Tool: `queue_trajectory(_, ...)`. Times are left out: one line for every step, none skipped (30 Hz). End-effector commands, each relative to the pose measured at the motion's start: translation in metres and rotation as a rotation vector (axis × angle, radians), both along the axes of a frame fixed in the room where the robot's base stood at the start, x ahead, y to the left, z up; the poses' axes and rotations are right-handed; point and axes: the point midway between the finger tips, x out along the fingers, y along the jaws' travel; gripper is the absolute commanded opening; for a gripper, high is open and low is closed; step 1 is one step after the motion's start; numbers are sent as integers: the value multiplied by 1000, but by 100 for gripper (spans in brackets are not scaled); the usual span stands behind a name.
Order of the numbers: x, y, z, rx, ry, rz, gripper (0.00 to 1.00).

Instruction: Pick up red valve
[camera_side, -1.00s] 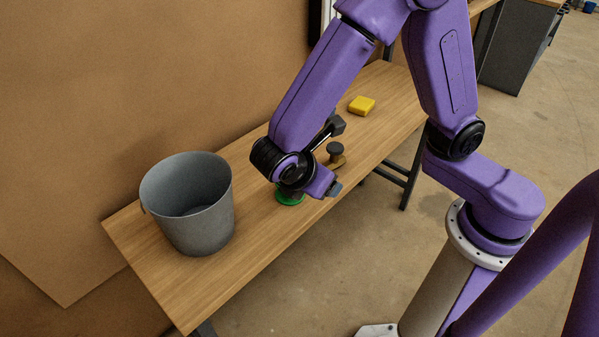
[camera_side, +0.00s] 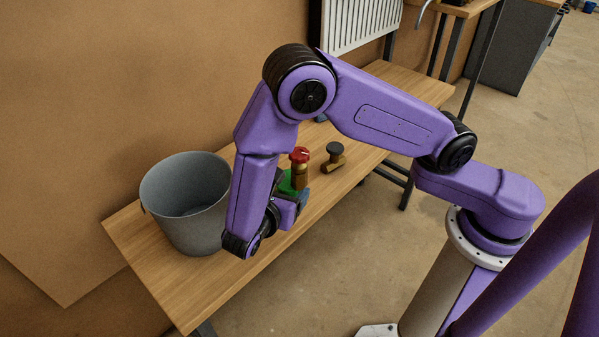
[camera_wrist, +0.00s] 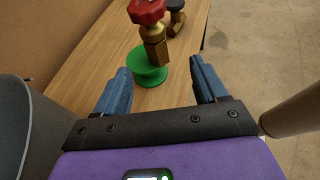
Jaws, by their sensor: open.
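The red valve (camera_side: 299,156) has a red knob on a brass body. In the wrist view the red valve (camera_wrist: 152,42) stands upright on a round green base (camera_wrist: 147,70), ahead of my gripper. My gripper (camera_wrist: 161,82) is open, with its two blue fingers apart and nothing between them at their near part; the green base shows just beyond the tips. In the side view my gripper (camera_side: 298,200) is low at the table, beside the green base (camera_side: 288,184), which it partly hides.
A grey bucket (camera_side: 187,205) stands on the wooden table (camera_side: 190,290) left of my gripper. A brass valve with a dark knob (camera_side: 335,150) lies behind the red valve, and it also shows in the wrist view (camera_wrist: 177,20). A white radiator (camera_side: 362,22) stands at the back.

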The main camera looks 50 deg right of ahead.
Motion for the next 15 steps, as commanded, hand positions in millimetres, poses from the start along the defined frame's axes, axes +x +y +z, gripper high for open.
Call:
queue_trajectory(3, -10, -4, -2, 3, -4, 72)
queue_trajectory(5, -15, -6, -3, 3, -5, 72)
queue_trajectory(8, -21, -9, -3, 2, -3, 72)
queue_trajectory(9, -25, -11, -2, 2, -4, 72)
queue_trajectory(11, -29, -12, -1, 3, -3, 72)
queue_trajectory(13, -34, -14, -2, 2, -2, 72)
queue_trajectory(15, -37, -16, -2, 2, -3, 72)
queue_trajectory(16, -40, -17, -1, 2, -2, 72)
queue_trajectory(17, -43, -19, -1, 2, -1, 72)
queue_trajectory(18, -45, -20, -1, 2, -1, 72)
queue_trajectory(19, -46, -20, 0, 2, -1, 72)
queue_trajectory(19, -47, -21, 0, 2, -1, 72)
queue_trajectory(20, -48, -21, 0, 2, -1, 72)
queue_trajectory(20, -50, -21, 1, 1, -2, 72)
queue_trajectory(22, -52, -21, 1, 1, -2, 72)
